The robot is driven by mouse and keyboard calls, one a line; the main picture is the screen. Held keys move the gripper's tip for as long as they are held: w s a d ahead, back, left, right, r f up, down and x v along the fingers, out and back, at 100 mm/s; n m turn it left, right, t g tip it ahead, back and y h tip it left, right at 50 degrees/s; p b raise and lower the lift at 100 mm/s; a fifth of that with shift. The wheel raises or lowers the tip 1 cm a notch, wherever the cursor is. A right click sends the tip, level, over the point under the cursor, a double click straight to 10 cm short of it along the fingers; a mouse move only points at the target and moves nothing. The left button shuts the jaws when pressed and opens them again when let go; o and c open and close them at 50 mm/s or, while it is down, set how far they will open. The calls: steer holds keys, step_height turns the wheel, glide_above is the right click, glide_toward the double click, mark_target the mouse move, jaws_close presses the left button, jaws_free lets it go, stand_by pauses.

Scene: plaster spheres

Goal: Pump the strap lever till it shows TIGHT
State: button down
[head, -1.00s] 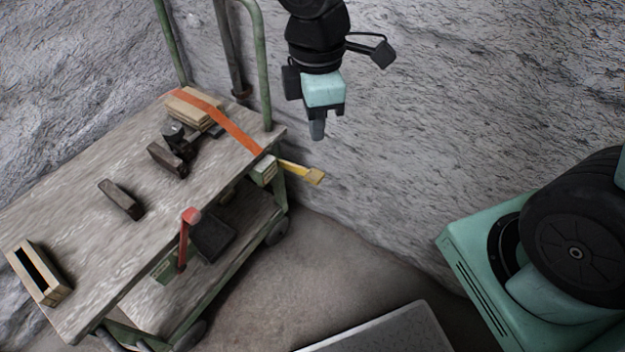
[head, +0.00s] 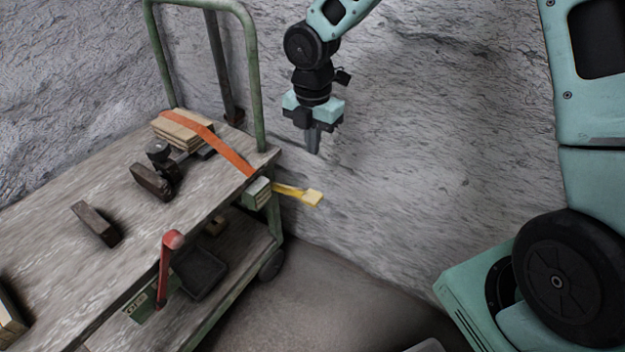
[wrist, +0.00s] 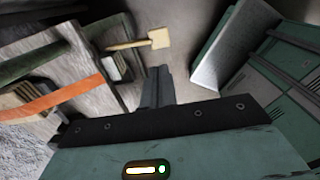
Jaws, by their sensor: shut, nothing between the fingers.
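The yellow strap lever (head: 300,193) sticks out to the right from a ratchet housing (head: 257,192) on the cart's edge. In the wrist view the lever (wrist: 140,42) lies just beyond my fingertips. The orange strap (head: 222,145) runs from the housing over a stack of boards (head: 182,132) on the cart top. My gripper (head: 313,152) is shut and empty, pointing down above the lever's outer end and apart from it. Its closed fingers also show in the wrist view (wrist: 158,75). I cannot read any TIGHT mark on the housing.
The cart top (head: 60,190) holds a dark block (head: 97,224) and a dark clamp-like tool (head: 153,180). The green push rail (head: 255,90) rises left of my gripper. A rough wall is behind.

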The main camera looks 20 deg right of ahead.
mark_target(313, 195)
step_height(313, 195, down, 14)
steer(key=b, duration=0.4)
stand_by(0.4)
